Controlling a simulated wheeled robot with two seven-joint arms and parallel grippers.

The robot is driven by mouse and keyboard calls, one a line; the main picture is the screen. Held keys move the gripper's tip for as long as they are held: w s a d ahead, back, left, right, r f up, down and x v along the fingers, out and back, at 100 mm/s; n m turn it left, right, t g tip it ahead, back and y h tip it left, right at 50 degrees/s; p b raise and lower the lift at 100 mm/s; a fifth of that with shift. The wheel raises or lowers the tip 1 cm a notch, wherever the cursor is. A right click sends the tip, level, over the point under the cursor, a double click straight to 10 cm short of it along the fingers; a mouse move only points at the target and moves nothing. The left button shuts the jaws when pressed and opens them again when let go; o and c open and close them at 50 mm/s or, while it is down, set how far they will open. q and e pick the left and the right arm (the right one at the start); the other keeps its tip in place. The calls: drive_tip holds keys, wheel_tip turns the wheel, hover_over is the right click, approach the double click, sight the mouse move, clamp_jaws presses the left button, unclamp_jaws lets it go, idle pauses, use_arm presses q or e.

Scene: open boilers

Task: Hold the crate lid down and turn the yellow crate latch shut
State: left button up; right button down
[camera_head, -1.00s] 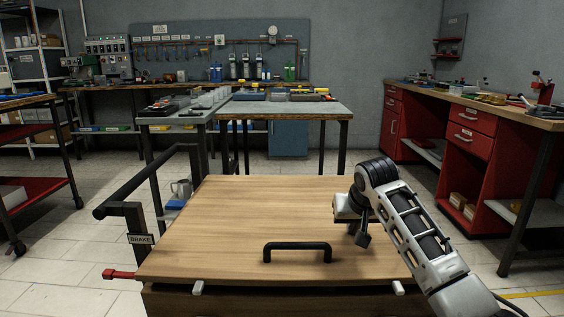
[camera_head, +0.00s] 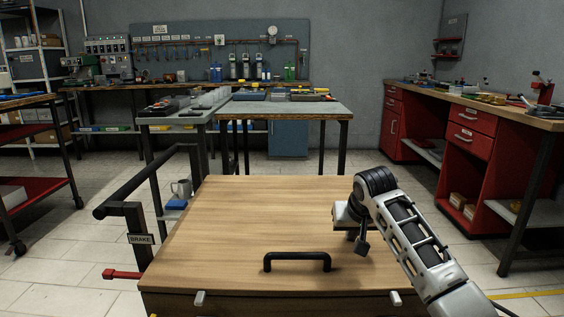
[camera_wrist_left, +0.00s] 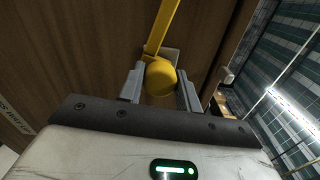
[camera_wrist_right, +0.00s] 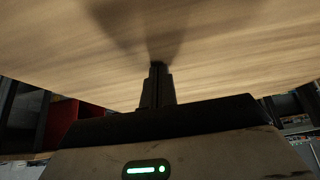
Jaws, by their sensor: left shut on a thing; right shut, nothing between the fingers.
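The wooden crate lid (camera_head: 245,225), with a black handle (camera_head: 297,258), lies on the crate (camera_head: 250,303) in the head view. My right gripper (camera_head: 362,246) is shut and empty, its fingertips down at the lid's right part, right of the handle. The right wrist view shows the closed fingertips (camera_wrist_right: 157,66) at the wood, apparently touching it. In the left wrist view, the yellow latch (camera_wrist_left: 166,25) runs along the brown crate wall (camera_wrist_left: 80,50). My left gripper (camera_wrist_left: 160,84) is shut around its round knob. My left arm is out of the head view.
Two pale catches (camera_head: 200,298) (camera_head: 396,298) sit along the crate's front edge. A black rail with a BRAKE plate (camera_head: 140,239) and a red lever (camera_head: 122,274) stand at the left. A worktable (camera_head: 285,108) stands behind; red cabinets (camera_head: 470,140) are at the right.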

use_arm(q)
drive_tip(key=m, duration=0.7)
use_arm(e)
drive_tip(key=shift+f, duration=0.1)
use_arm(q)
drive_tip(key=m, duration=0.3)
drive_tip(key=shift+m, duration=0.3)
drive_tip(key=m, duration=0.4)
drive_tip(key=o, duration=1)
drive_tip(key=shift+s, duration=0.1)
